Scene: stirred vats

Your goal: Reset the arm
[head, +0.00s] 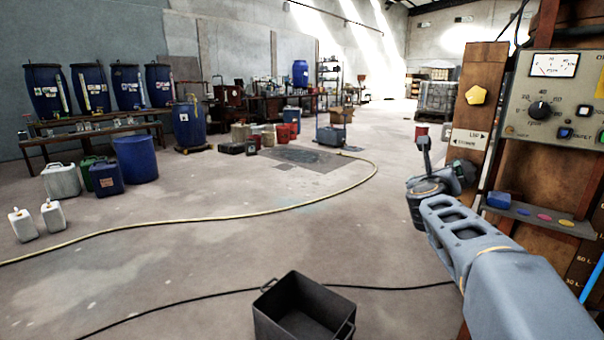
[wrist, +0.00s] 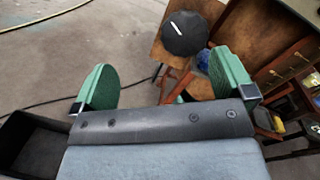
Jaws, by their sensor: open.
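My arm (head: 490,260) reaches in from the lower right of the head view, beside the wooden control panel. Its fingers cannot be made out clearly there. In the wrist view my gripper (wrist: 165,82) is open, with its two green finger pads wide apart and nothing between them. Beyond the fingers, a black round knob (wrist: 184,36) with a white mark sits on a brown wooden surface. I cannot tell how far it is from the fingertips.
The control panel (head: 562,100) with a dial and knob stands close at the right, above a small shelf (head: 540,217). A black crate (head: 302,312) sits on the floor in front. A yellow hose (head: 215,212) crosses the open floor. Blue drums (head: 125,88) stand far left.

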